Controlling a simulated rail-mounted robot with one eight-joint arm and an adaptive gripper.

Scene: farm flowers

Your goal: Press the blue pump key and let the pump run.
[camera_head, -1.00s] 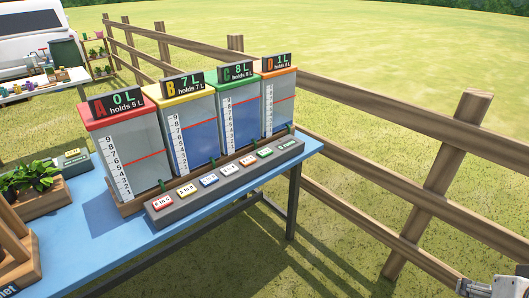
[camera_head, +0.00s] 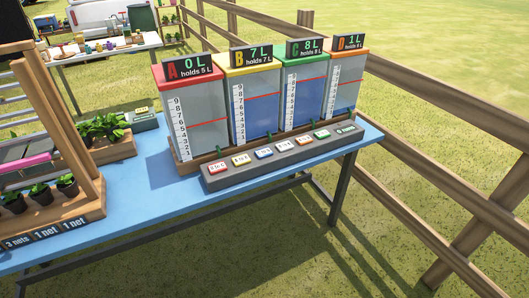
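The key panel (camera_head: 215,184) is a grey strip along the front of the tanks on the blue table. The blue pump key (camera_head: 264,153) is the third from the left, between a yellow key (camera_head: 241,159) and a white key (camera_head: 284,147). Its label is too small to read surely. Behind stand tank A (camera_head: 200,110), reading 0 L, tank B (camera_head: 253,100), 7 L, tank C (camera_head: 303,90), 8 L, and tank D (camera_head: 346,78), 1 L. B and C hold much blue water. My gripper is outside this view.
A wooden plant rack (camera_head: 75,213) and a seedling box (camera_head: 115,150) stand left on the blue table (camera_head: 150,220). A wooden fence (camera_head: 455,120) runs behind and right.

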